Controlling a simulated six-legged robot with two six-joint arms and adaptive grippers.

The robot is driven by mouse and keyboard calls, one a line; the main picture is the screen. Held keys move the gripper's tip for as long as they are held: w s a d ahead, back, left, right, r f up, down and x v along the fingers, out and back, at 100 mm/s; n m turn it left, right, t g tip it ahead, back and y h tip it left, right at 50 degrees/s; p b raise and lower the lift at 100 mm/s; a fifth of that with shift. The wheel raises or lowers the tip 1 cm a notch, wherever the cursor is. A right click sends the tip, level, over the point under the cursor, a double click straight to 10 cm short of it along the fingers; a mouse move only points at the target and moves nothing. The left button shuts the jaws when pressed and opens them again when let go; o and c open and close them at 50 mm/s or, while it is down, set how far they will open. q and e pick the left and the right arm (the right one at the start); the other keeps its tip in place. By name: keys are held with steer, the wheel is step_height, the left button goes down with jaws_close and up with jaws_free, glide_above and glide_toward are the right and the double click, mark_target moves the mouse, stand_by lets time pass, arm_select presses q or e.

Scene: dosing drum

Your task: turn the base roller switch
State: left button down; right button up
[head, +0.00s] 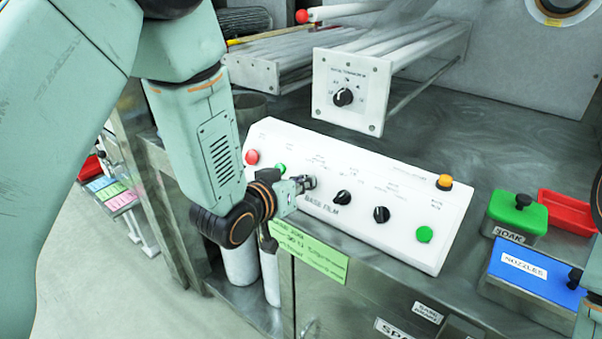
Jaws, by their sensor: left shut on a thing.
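A white sloped control panel (285,143) marked BASE FILM stands on the steel bench. It has a row of black rotary knobs. The middle knob (343,198) and the right knob (381,214) are in plain view. My left gripper (308,183) is at the left end of this row, shut on a switch knob there. The fingers hide most of that knob, so its pointer direction cannot be read. The small labels are too blurred to tell which one names the base roller. My right gripper is not in view; only bits of my right arm show at the right edge.
A roller unit with a dial (343,97) is behind. Green (518,212), blue (535,275) and red (568,210) containers stand at right.

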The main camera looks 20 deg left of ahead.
arm_select(q)
steer(key=shift+n+y+p, duration=0.5)
steer(key=shift+n+p, duration=0.45)
steer(key=shift+n, duration=0.55)
steer(key=c, duration=1.4)
jaws_free()
steer(key=shift+w, duration=0.15)
steer(key=v, duration=0.7)
steer(key=shift+s+r, duration=0.1)
steer(key=shift+s, duration=0.1)
steer(key=shift+s, duration=0.1)
